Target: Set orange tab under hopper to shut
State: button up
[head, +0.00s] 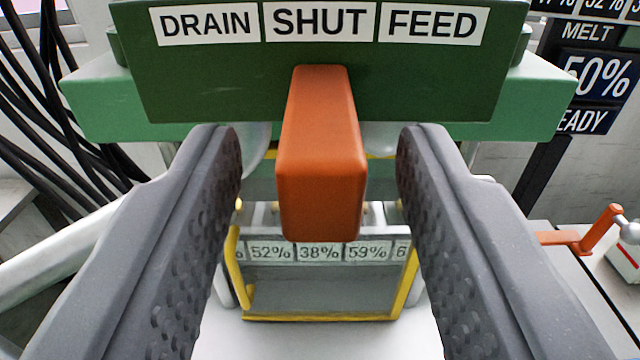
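The orange tab (321,160) sticks out toward me from under the green hopper block (400,85). Its upper end lies below the SHUT label (319,20), slightly left of the boundary-to-boundary middle or close to it. The DRAIN label (205,24) is to the left and the FEED label (433,24) to the right. My gripper (320,150) is open, with one dark ridged finger on each side of the tab. Gaps show between the tab and both fingers, so neither appears to touch it. The tab hides part of what lies behind it.
Below and behind the tab is a yellow-framed panel (320,318) with percentage labels. Black cables (60,110) hang at the left. A display reading MELT and 50% (598,75) stands at the right. An orange crank handle (597,230) is at the lower right.

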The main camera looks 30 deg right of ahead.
jog(key=b+v, duration=0.6)
jog(key=v, duration=0.7)
dwell(0.4)
jog(key=w+a+r+n+t+y+b, duration=0.15)
jog(key=a+r+n+y, duration=0.25)
jog(key=a+r+y, duration=0.65)
jog(key=s+r+n+g+h+b, duration=0.1)
jog(key=s+r+g+b, duration=0.1)
jog(key=s+r, duration=0.7)
notch_tip(320, 180, up, 6)
jog(key=shift+s+d+r+n+h, duration=0.1)
jog(key=shift+s+d+n+h, duration=0.05)
jog(key=shift+s+n+h, duration=0.25)
